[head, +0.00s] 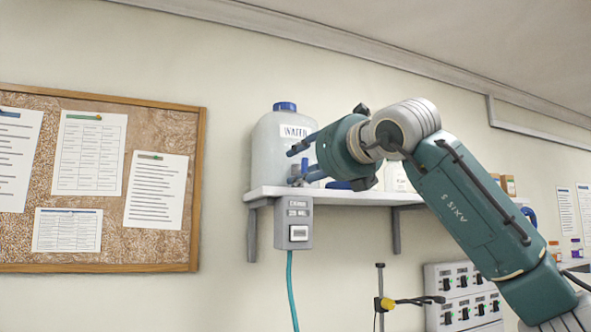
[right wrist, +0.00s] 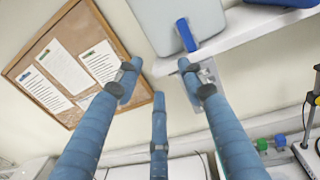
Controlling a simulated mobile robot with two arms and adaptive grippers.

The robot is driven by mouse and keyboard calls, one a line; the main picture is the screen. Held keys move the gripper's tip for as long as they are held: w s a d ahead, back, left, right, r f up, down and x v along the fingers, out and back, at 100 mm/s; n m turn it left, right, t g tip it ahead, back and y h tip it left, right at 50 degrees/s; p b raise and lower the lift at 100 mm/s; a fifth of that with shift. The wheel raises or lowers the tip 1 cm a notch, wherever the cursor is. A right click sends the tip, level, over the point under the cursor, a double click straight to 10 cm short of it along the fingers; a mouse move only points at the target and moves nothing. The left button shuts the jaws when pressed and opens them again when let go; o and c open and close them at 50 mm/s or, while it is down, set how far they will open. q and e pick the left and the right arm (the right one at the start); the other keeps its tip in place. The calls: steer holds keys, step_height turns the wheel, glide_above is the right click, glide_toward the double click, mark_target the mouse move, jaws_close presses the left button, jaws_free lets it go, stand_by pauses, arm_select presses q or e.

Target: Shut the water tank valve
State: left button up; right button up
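The water tank (head: 272,150) is a pale translucent jug with a blue cap and a WATER label, standing on a white wall shelf. Its front also shows in the right wrist view (right wrist: 165,25). The valve has an upright blue lever (right wrist: 187,36), seen against the tank front at the shelf edge. In the head view the lever is partly mixed up with my blue fingers. My right gripper (head: 299,164) is in front of the tank; its fingers (right wrist: 160,68) are spread with nothing between them. The lever is just beyond the right finger's tip, seemingly apart from it. My left gripper is out of view.
The shelf (head: 345,197) has brackets, and a grey box (head: 294,228) with a teal hose (head: 292,290) hangs under its left end. A cork board (head: 100,250) is on the left wall. A switch panel (head: 462,297) is lower right.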

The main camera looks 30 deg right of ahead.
mark_target(304, 166)
steer(key=s+d+r+m+h, duration=0.1)
steer(key=s+d+r+h, duration=0.1)
steer(key=d, duration=0.2)
steer(key=w+p, duration=0.2)
steer(key=w, duration=0.3)
steer(key=w+p, duration=0.3)
steer(key=w, duration=0.1)
steer(key=shift+w+d+r, duration=0.1)
steer(key=shift+w+d, duration=0.1)
steer(key=shift+w, duration=0.85)
jaws_close()
